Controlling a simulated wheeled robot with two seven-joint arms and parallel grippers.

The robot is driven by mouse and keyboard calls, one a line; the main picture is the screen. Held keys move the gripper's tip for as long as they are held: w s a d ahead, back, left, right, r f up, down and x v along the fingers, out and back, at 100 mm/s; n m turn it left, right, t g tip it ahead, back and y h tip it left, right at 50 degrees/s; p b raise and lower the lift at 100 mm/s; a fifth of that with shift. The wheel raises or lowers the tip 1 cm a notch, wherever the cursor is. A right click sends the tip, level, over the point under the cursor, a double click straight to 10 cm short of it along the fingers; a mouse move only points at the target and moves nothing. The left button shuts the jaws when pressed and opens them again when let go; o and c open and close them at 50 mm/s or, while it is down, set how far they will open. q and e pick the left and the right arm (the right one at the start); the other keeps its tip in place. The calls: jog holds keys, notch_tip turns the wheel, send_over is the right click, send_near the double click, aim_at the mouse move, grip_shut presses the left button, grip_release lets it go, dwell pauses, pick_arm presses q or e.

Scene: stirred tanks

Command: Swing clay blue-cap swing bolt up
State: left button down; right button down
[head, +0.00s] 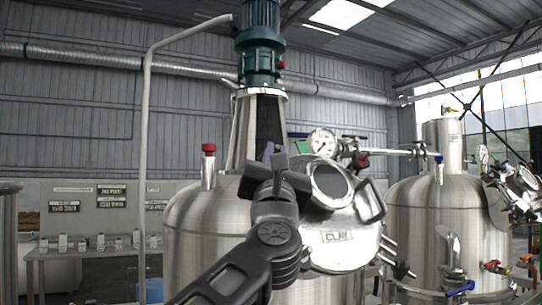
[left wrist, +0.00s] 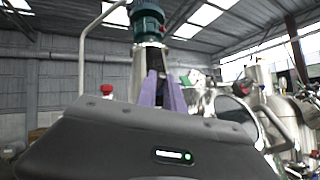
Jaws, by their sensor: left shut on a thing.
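The clay tank (head: 205,225) is a steel vessel with a round lid (head: 345,252) marked CLAY, tilted towards me. My left gripper (head: 268,152) is in front of the tank top, at the upper left of the lid. Its purple fingers also show in the left wrist view (left wrist: 163,80). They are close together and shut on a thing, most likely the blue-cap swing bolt. That bolt and its cap are hidden behind the fingers and the gripper body. My right gripper is not in view.
A green motor (head: 260,50) stands above the tank. A red-capped fitting (head: 208,165) is left of the gripper and a pressure gauge (head: 322,142) right of it. The lid has a window (head: 331,183) and a handle (head: 372,200). A second tank (head: 410,225) stands at right.

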pick_arm(q)
jog(key=shift+w+d+f, duration=0.1)
jog(key=shift+d+f, duration=0.15)
jog(key=shift+f, duration=0.05)
jog(key=c, duration=1.6)
grip_release()
jog(key=shift+o, duration=0.5)
jog(key=shift+r, duration=0.1)
jog(key=b+v, duration=0.5)
jog(key=v, duration=0.2)
jog(key=shift+s+f, duration=0.25)
jog(key=shift+s, duration=0.1)
